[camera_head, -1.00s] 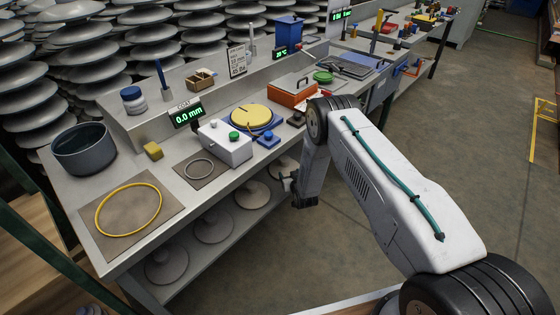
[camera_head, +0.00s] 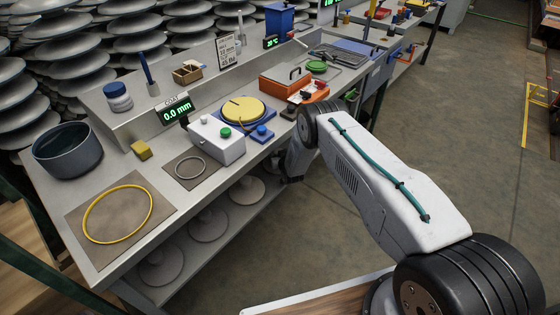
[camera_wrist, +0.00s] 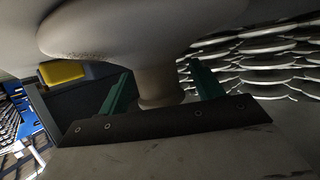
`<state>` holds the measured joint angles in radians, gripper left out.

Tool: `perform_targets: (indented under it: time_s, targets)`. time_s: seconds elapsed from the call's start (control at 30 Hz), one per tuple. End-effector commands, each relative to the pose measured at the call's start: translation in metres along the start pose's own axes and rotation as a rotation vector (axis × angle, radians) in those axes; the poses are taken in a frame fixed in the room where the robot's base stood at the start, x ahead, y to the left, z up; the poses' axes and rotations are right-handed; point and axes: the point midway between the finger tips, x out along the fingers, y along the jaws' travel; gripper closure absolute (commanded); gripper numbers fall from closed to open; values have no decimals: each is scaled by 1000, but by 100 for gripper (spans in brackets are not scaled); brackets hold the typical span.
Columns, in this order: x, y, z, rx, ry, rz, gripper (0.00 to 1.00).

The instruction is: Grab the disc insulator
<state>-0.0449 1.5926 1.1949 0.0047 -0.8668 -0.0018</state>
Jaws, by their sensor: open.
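In the wrist view, a grey disc insulator (camera_wrist: 145,32) fills the top of the picture, with a wide disc and a narrow stem. My gripper (camera_wrist: 161,75) has its two green fingers apart, one on each side of the stem. Gaps show between the fingers and the stem, so they do not seem to press on it. In the head view, several disc insulators lie on the lower shelf of the bench, one of them near the front (camera_head: 161,265). My arm largely hides my gripper there, beside the bench's right part.
The steel bench (camera_head: 140,238) carries a dark pot (camera_head: 67,150), a yellow ring (camera_head: 118,213), a white button box (camera_head: 217,140) and an orange box (camera_head: 287,88). Its top overhangs the lower shelf. Large insulator stacks (camera_head: 60,55) stand behind. Open floor (camera_head: 460,165) lies to the right.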

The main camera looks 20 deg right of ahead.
Motion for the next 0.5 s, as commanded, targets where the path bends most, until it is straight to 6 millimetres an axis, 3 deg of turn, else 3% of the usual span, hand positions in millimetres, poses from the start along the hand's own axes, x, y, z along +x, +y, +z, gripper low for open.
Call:
perform_targets:
  time_s: [0.13,0.37,0.5]
  targets:
    - [0,1,0,0,0,1,34]
    - [0,1,0,1,0,1,98]
    - [0,2,-3,1,5,1,100]
